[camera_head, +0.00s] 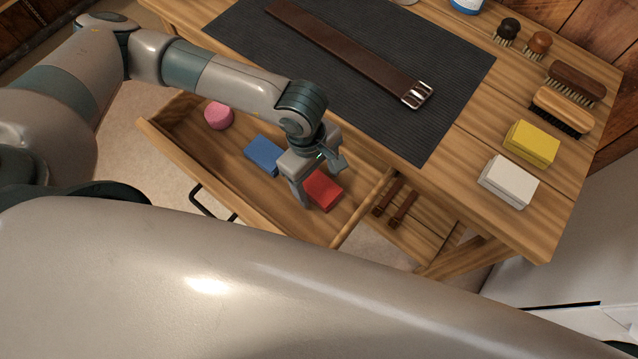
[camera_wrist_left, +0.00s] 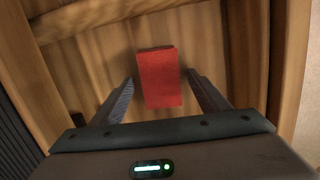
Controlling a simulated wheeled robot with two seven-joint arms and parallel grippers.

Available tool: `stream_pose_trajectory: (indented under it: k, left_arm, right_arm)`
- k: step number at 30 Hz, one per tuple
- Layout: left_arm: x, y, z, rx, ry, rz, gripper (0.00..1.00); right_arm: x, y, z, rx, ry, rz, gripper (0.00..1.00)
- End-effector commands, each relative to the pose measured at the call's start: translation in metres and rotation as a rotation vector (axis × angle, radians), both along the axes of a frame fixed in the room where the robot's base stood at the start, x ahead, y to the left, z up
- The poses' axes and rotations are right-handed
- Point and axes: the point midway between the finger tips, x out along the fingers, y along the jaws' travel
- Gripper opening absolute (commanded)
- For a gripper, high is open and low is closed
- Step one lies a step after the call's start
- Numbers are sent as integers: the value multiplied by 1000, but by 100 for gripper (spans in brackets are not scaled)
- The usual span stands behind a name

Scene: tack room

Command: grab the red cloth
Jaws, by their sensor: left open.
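The red cloth (camera_head: 323,189) is a small folded block lying in the open wooden drawer (camera_head: 270,215), toward its right end. My left gripper (camera_head: 318,184) reaches down into the drawer at the cloth, its jaws open. In the left wrist view the red cloth (camera_wrist_left: 159,77) lies ahead of and between the two open fingers (camera_wrist_left: 160,88), with a gap on each side. Whether the fingers are level with it is hard to tell. My right gripper is in neither view.
The drawer also holds a blue folded cloth (camera_head: 264,155) and a pink round item (camera_head: 218,116). The drawer walls stand close around my gripper. On the table above are a dark mat (camera_head: 350,75), a leather strap (camera_head: 340,48), brushes (camera_head: 563,108), a yellow block (camera_head: 531,143) and a white block (camera_head: 509,182).

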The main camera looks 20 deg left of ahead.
Motion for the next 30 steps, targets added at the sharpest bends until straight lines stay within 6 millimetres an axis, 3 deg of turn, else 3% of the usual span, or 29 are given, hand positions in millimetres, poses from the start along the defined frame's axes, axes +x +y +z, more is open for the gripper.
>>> stream_pose_trajectory:
  k: [13,18,19,30]
  left_arm:
    - [0,0,0,0,0,0,69]
    - [0,0,0,0,0,0,28]
    - [0,0,0,0,1,0,25]
    - [0,0,3,0,0,0,25]
  right_arm:
    - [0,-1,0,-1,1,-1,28]
    - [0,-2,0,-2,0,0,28]
    - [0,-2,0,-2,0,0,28]
    - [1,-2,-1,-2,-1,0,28]
